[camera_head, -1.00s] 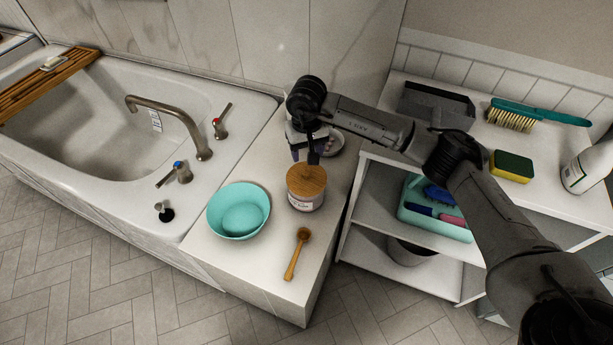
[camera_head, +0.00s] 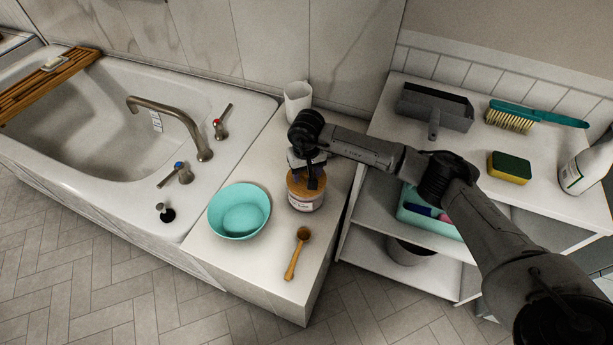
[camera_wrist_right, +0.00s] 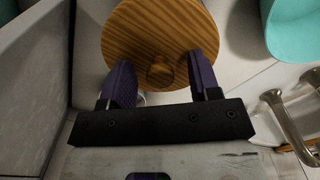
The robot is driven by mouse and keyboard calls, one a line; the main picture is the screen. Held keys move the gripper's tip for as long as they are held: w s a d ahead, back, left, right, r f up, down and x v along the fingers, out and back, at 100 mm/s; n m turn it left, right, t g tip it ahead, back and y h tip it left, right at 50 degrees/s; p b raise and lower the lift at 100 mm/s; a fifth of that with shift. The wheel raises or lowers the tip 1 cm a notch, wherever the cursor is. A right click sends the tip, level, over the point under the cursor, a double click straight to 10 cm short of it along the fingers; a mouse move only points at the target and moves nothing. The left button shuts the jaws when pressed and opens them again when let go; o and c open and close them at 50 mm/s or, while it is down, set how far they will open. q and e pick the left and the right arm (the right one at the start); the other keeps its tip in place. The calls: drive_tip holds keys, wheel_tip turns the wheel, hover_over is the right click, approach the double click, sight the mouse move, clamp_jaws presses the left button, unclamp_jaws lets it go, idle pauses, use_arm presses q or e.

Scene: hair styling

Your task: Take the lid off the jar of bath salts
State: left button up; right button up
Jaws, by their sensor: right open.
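The jar of bath salts (camera_head: 305,203) stands upright on the white ledge beside the tub, with its round wooden lid (camera_head: 298,185) on top. In the right wrist view the lid (camera_wrist_right: 150,35) fills the upper middle and shows a small round knob (camera_wrist_right: 160,75). My right gripper (camera_head: 310,182) is over the jar in the head view and hides part of the lid. In the wrist view its two purple fingers (camera_wrist_right: 162,78) are apart, one on each side of the knob, with nothing between them touching. My left gripper is not in view.
A teal bowl (camera_head: 239,211) stands left of the jar, and a wooden scoop (camera_head: 297,254) lies in front. A white cup (camera_head: 297,101) stands behind. The tub with its faucet (camera_head: 172,122) is left; a shelf unit (camera_head: 457,147) with a dustpan (camera_head: 434,108) is right.

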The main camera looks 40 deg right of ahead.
drive_tip(key=shift+c, duration=0.4)
drive_tip(key=c, duration=0.9)
drive_tip(key=shift+c, duration=0.2)
